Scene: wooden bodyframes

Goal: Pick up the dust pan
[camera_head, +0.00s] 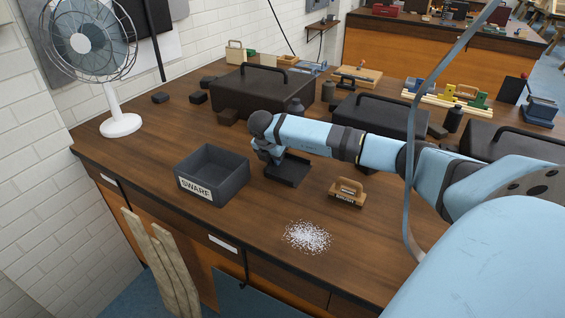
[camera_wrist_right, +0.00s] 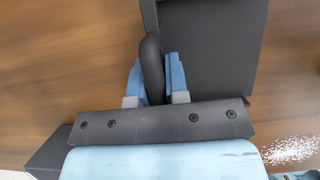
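The black dust pan (camera_head: 290,170) lies on the wooden workbench, right of the grey SWARF bin. In the right wrist view its flat pan (camera_wrist_right: 210,50) fills the upper middle and its dark handle (camera_wrist_right: 152,65) stands between my fingers. My right gripper (camera_head: 267,153) reaches in from the right at the handle end. Its blue fingers (camera_wrist_right: 153,80) lie close against both sides of the handle and look shut on it. Part of the handle is hidden by the gripper in the head view. My left gripper is in neither view.
The SWARF bin (camera_head: 213,175) stands just left of the pan. A wooden brush (camera_head: 347,192) is to the right, with white shavings (camera_head: 307,237) in front. Black toolboxes (camera_head: 262,92) stand behind, and a fan (camera_head: 120,124) at the far left.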

